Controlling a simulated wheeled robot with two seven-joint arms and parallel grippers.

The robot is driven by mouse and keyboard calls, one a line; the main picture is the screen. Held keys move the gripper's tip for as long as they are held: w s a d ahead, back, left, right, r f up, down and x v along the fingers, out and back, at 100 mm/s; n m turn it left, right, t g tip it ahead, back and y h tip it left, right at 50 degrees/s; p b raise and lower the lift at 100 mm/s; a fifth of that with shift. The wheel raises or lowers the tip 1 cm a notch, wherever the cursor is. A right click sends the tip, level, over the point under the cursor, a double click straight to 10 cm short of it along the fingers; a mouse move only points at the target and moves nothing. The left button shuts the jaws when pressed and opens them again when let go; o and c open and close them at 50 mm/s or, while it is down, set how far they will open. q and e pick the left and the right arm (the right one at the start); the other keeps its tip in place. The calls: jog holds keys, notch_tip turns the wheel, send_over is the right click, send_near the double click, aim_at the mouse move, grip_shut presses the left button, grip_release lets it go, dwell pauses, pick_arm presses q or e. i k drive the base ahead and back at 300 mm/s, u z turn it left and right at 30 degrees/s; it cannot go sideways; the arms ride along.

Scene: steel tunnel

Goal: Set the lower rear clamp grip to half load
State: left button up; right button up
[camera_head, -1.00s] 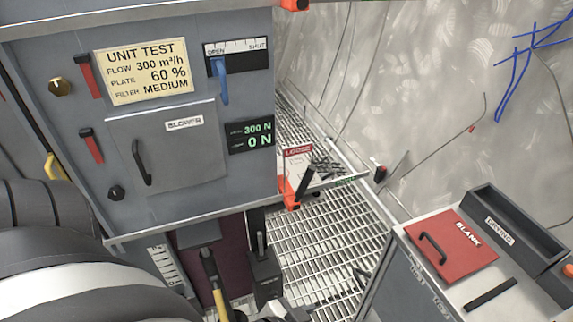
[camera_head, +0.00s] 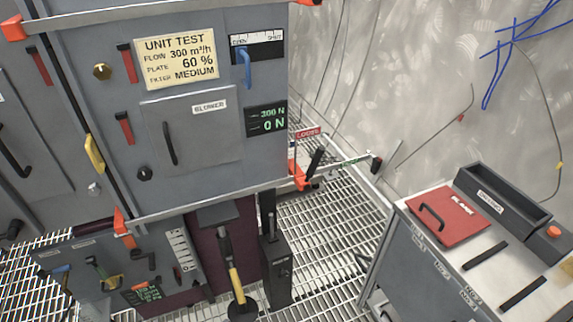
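A grey cabinet (camera_head: 215,200) carries a UNIT TEST plate, a BLOWER door (camera_head: 195,133) and a small display (camera_head: 266,120) reading 300 N above 0 N. Orange clamp-like corner pieces sit at its upper left (camera_head: 14,29), lower left (camera_head: 123,228) and lower right (camera_head: 299,178). I cannot tell which is the lower rear clamp. A low grey panel (camera_head: 70,252) at the lower left carries several small levers and a lit display (camera_head: 144,291), too small to read. Neither of my grippers is in view.
A yellow-handled black upright lever (camera_head: 235,278) and a dark post (camera_head: 277,272) stand under the cabinet. A grey bench (camera_head: 412,262) with a red BLANK lid (camera_head: 450,217) and dark tray (camera_head: 503,197) stands at right. Open grating (camera_head: 330,230) lies between.

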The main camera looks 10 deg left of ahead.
aim_at(320, 152)
jog(key=u, duration=0.1)
jog(key=i, duration=0.5)
jog(key=z, duration=1.85)
jog(key=k, duration=0.45)
jog(key=u, duration=0.6)
jog(key=i, duration=0.2)
